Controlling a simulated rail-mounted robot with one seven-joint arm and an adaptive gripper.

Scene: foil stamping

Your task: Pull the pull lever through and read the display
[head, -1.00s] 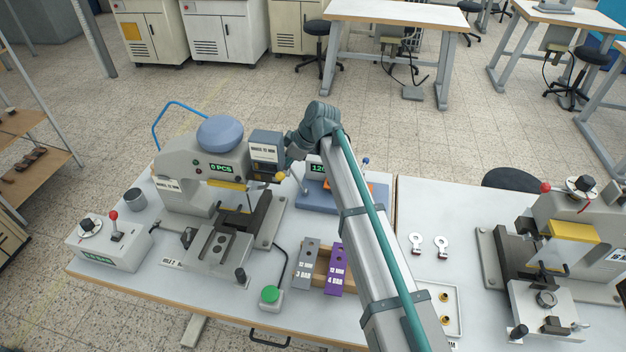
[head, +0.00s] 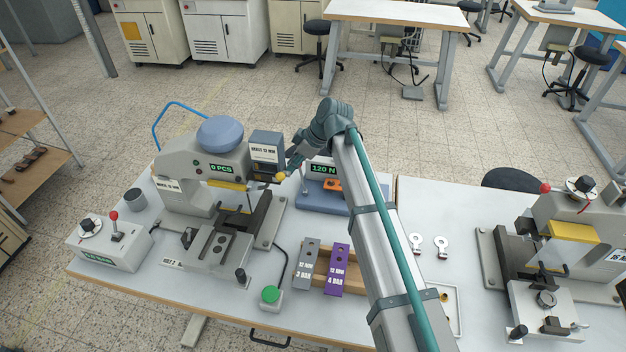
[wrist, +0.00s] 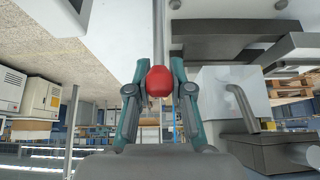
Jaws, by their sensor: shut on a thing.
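The pull lever's red knob (wrist: 159,82) sits between the two fingers of my gripper (wrist: 160,90) in the wrist view, with its grey rod (wrist: 159,35) running away from it. My gripper is shut on the knob. In the head view my gripper (head: 292,165) is left of the display, above the table's back, and the knob is hidden there. The display (head: 324,169) on the blue-based tester (head: 318,200) shows 120 N in green. An orange part (head: 333,185) lies on the tester, partly behind my arm.
A stamping press (head: 205,165) with a 0 PCS display stands close on the left. A wooden holder (head: 320,267) with grey and purple blocks, a green button (head: 270,294) and two ring-shaped tags (head: 428,245) are in front. Another press (head: 570,240) stands at the right.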

